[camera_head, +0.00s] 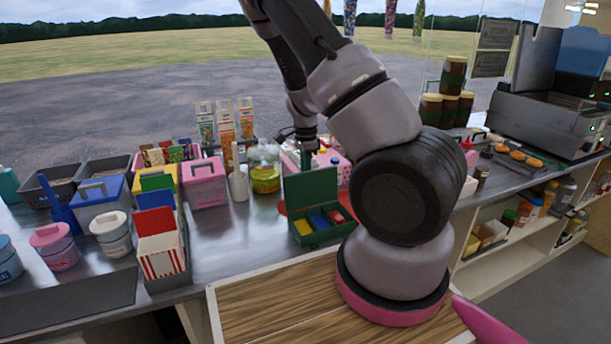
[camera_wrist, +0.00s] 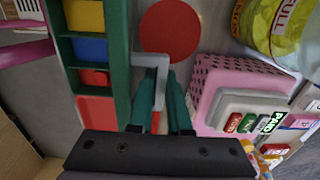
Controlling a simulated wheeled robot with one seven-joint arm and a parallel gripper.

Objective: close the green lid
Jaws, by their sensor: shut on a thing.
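The green lid (camera_head: 308,192) stands upright at the back of a green box (camera_head: 325,237), which is open towards the front. Inside the box are yellow, blue and red contents in separate compartments. In the wrist view the lid (camera_wrist: 117,60) shows nearly edge-on, with a grey bracket handle (camera_wrist: 152,61) sticking out of it. My gripper (camera_wrist: 159,92) has its teal fingers closed around the handle's outer bar. In the head view my gripper is behind the lid's top edge, partly hidden by it.
A pink dotted box (camera_wrist: 245,75) with a grey top is close beside my gripper. A flat red disc (camera_wrist: 170,30) lies behind the green box. A jar with yellow contents (camera_head: 265,179) stands to the left. A wooden board (camera_head: 270,305) is in front.

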